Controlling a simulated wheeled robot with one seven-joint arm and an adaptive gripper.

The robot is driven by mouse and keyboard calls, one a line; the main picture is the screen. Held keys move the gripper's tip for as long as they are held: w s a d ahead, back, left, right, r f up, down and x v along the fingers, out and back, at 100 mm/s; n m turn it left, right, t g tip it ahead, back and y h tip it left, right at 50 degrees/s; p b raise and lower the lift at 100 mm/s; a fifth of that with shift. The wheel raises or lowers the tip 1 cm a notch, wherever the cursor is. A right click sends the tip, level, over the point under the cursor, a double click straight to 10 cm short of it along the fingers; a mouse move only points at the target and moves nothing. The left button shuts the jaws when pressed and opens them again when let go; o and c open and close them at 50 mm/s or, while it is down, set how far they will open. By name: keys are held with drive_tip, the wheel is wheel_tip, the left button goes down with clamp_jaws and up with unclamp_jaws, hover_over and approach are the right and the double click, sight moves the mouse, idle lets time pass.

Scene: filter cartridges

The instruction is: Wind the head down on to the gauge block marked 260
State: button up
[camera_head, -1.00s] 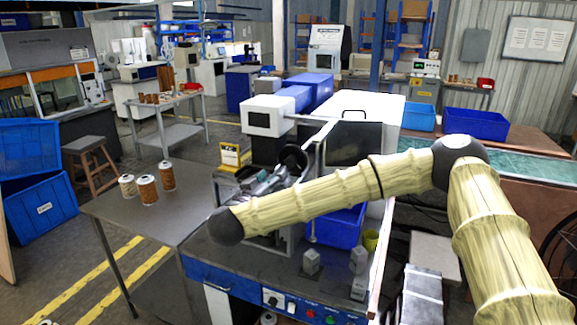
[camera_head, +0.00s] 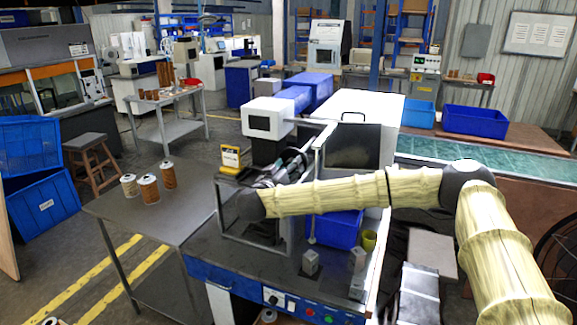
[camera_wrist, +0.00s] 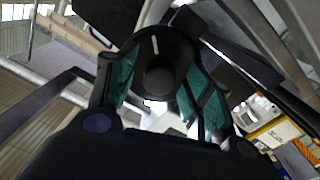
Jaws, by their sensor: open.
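My gripper (camera_head: 283,174) is at the machine frame (camera_head: 317,185) on the blue-fronted bench. In the wrist view my gripper (camera_wrist: 160,88) is open, its green-lined fingers on either side of a dark round part (camera_wrist: 160,72) that looks like a hub or knob. I cannot tell whether the fingers touch it. Small grey blocks stand at the bench's front right: one to the left (camera_head: 311,262), one to the right (camera_head: 359,260), one lower (camera_head: 357,287). Their markings are too small to read. The head's lower end and any block under it are not clear.
A yellow device (camera_head: 231,157) is beside the frame. Several filter cartridges (camera_head: 149,189) stand on the grey table at left. The front bench top is mostly clear.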

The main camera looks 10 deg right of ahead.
drive_tip(key=c, duration=1)
